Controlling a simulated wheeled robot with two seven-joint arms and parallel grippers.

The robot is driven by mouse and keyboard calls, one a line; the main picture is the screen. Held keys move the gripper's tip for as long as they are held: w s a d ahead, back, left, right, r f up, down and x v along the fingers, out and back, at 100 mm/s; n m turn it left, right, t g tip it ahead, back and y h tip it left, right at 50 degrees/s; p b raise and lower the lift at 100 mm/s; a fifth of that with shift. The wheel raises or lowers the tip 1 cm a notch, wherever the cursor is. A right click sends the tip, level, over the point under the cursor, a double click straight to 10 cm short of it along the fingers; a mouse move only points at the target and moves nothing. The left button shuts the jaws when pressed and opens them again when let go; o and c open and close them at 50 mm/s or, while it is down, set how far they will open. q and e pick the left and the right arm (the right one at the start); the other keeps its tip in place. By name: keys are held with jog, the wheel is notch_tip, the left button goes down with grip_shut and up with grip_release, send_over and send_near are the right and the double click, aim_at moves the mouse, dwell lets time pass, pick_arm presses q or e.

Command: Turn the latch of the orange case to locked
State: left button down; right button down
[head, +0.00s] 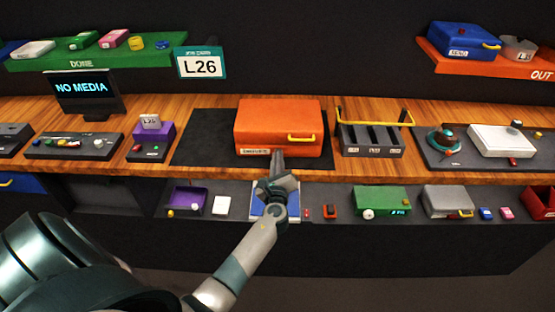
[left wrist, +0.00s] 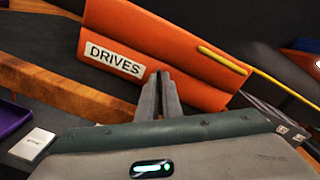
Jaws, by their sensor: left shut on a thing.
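The orange case (head: 278,124) sits on a dark mat on the wooden bench, with a yellow handle or latch bar (head: 304,138) on the right of its front face. The case also shows in the left wrist view (left wrist: 160,50), with a "DRIVES" label and the yellow bar (left wrist: 222,58). My left gripper (head: 278,155) is at the lower front of the case, below and left of the yellow bar. Its fingers (left wrist: 163,85) are close together against or just before the front face. What lies between them is hidden. My right gripper is not in view.
A rack with a yellow rail (head: 375,120) stands right of the case. A purple box (head: 152,138) is on the left. The lower shelf holds a green box (head: 382,199) and a grey box (head: 447,199). Dark mat (head: 203,135) lies bare left of the case.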

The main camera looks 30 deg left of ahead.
pick_arm(q)
jog(key=shift+f+n+b, duration=0.2)
jog(key=shift+n+b, duration=0.5)
jog(key=shift+b, duration=0.2)
jog(key=n+b, duration=0.3)
jog(key=shift+f, duration=0.15)
jog(key=n+b, duration=0.2)
jog(key=n, duration=0.1)
jog(key=shift+a+n+b, duration=0.1)
jog(key=shift+n+b, duration=0.2)
jog(key=shift+n, duration=0.1)
jog(key=shift+n+b, duration=0.85)
jog(key=shift+n, duration=0.65)
jog(key=c, duration=1.9)
grip_release()
jog(key=shift+c, duration=0.2)
